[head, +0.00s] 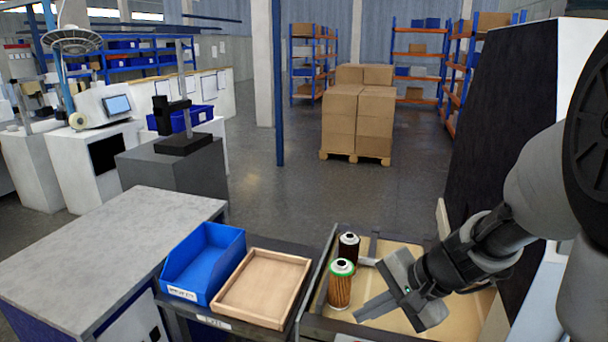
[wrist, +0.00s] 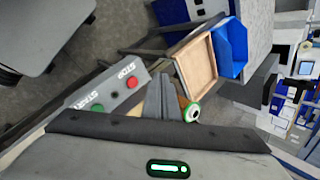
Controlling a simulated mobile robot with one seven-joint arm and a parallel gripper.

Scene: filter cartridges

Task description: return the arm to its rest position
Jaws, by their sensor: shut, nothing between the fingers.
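My gripper (head: 372,305) is in the head view at the lower right, above the tan-floored workbench area (head: 400,250), with its fingers together and nothing between them. The shut fingers (wrist: 158,100) also show in the middle of the wrist view. A cartridge with a green rim and copper-brown pleats (head: 340,289) stands upright just left of the gripper, apart from it as far as I can tell. Its green-rimmed end shows beside the fingers in the wrist view (wrist: 192,112). A dark cartridge with a white top (head: 348,247) stands behind it.
An empty wooden tray (head: 232,304) and an empty blue bin (head: 216,238) sit left of the cartridges. A grey panel with START and STOP buttons (wrist: 110,88) shows in the wrist view. A tall dark panel (head: 490,120) stands right, near my arm. Stacked boxes (head: 357,115) stand farther back.

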